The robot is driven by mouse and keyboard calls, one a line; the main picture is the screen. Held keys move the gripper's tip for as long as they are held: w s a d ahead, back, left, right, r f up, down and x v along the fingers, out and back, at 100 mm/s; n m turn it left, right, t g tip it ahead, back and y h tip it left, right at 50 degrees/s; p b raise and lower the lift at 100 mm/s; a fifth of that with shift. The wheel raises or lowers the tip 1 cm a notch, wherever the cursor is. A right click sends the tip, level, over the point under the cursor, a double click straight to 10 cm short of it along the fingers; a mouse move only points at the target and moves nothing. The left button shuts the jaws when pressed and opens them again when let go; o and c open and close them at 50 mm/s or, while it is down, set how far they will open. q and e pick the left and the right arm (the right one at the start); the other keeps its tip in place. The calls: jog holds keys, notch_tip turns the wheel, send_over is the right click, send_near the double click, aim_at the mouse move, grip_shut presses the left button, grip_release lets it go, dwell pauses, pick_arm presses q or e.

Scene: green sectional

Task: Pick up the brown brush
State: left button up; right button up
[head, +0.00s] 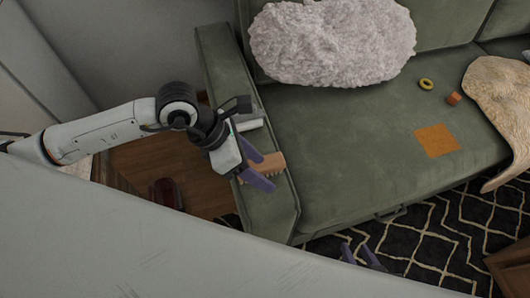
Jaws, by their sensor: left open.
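The brown brush (271,165) lies on the green armrest of the sofa, its bristle edge showing toward the lower side. My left gripper (258,168) reaches in from the left with its purple fingers open, one on each side of the brush in the picture. Part of the brush is hidden by the gripper. I cannot tell whether the fingers touch it. My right gripper (360,256) shows only as two purple fingertips, apart, at the bottom over the patterned rug, with nothing seen between them.
The green sofa (340,145) holds a fluffy pale pillow (335,42), a yellow ring (426,84), an orange-brown block (454,98), an orange cloth square (437,140) and a beige throw (497,95). A dark red object (166,193) is on the wooden floor. A white surface fills the lower left.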

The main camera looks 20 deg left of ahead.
pick_arm(q)
jog(key=y, duration=0.2)
send_near(261, 166)
jog(key=shift+s+d+f+m+t, duration=0.1)
jog(key=shift+s+f+m+t, duration=0.25)
jog(key=shift+f, duration=0.45)
jog(key=x, duration=0.4)
jog(key=shift+w+f, duration=0.1)
jog(key=shift+f, duration=0.1)
jog(key=x, duration=0.5)
jog(key=shift+w+f, duration=0.25)
jog(key=shift+w, duration=0.1)
jog(key=c, duration=1.2)
jog(key=shift+r, duration=0.1)
notch_tip(261, 166, up, 10)
